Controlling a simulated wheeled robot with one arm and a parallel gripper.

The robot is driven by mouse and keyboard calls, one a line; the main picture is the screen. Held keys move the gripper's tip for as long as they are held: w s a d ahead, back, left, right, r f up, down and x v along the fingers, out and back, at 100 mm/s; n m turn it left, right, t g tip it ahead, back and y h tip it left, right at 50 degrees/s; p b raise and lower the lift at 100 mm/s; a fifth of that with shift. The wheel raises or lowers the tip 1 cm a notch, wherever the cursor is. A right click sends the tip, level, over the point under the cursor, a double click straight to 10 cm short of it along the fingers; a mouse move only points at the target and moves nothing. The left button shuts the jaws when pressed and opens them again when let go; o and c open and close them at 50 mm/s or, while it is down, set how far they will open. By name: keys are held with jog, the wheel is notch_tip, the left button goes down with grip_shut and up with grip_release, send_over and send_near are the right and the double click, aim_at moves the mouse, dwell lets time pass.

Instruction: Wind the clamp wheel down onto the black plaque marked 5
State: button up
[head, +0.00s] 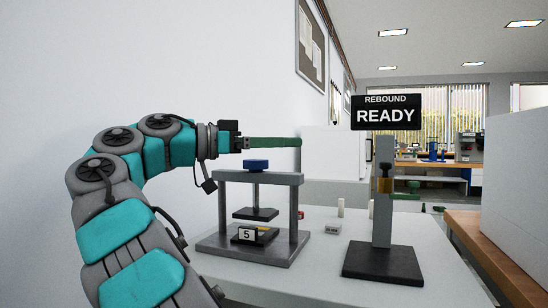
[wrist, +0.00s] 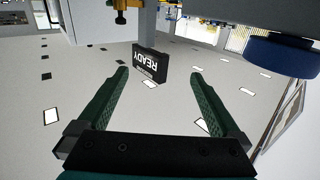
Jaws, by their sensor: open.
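The clamp press (head: 222,212) stands on the table in the head view, a grey frame with a blue wheel (head: 256,165) on its crossbar. Its dark pressing plate (head: 256,214) hangs beneath the crossbar, with a visible gap above the black plaque (head: 266,238). My gripper (head: 298,142) is above the wheel and points right. In the wrist view my gripper (wrist: 159,71) is open and empty; the blue wheel (wrist: 282,60) is at upper right, outside the fingers.
A stand (head: 382,205) with a black base and a display (head: 386,112) reading REBOUND READY is right of the press. Small white cylinders and a red item (head: 301,214) are behind. A white wall is close at left. Bare table (head: 320,265) lies in front of the stand.

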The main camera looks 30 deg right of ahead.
jog(key=s, duration=0.1)
jog(key=s+a+b, duration=0.1)
jog(key=s, duration=0.3)
jog(key=shift+s+a+r+b, duration=0.15)
jog(key=shift+a+r+b, duration=0.05)
jog(key=shift+a+b, duration=0.15)
